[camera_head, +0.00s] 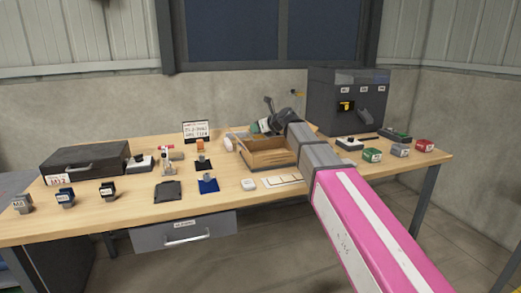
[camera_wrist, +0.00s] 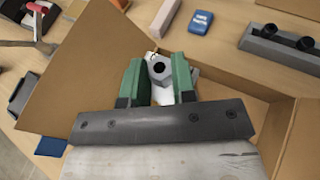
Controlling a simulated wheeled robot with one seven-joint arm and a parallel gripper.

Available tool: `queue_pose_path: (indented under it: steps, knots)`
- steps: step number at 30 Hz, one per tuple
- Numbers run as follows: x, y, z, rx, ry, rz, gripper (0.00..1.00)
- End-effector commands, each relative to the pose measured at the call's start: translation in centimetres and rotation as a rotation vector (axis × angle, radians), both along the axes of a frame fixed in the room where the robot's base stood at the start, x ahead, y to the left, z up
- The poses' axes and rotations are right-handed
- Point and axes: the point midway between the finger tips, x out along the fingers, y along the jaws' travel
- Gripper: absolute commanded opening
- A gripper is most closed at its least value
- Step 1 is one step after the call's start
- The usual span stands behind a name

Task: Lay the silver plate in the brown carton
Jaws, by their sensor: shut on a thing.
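The brown carton (camera_head: 268,160) stands open on the table in the head view. Its brown wall (camera_wrist: 80,65) fills the left of the wrist view. My gripper (camera_wrist: 158,80) has green fingers and is above the carton opening. It is shut on a grey metallic piece with a dark round hole, which I take for the silver plate (camera_wrist: 161,73). Only part of this piece shows between the fingers, so its full shape is hidden. In the head view my gripper (camera_head: 257,127) is small and partly hidden at the carton's back.
A black case (camera_head: 85,160) lies at the left of the table. A dark cabinet (camera_head: 346,100) stands at the back right. Clear wood shows at the front.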

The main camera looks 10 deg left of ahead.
Motion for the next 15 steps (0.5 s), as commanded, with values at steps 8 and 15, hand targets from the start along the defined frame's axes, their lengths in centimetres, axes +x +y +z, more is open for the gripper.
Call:
queue_pose_path:
  steps: [8,15]
  knots:
    - [0.0,0.0,-4.1,0.0,0.001,0.0,0.0]
    - [0.0,0.0,-6.4,-0.001,0.001,-0.001,0.0]
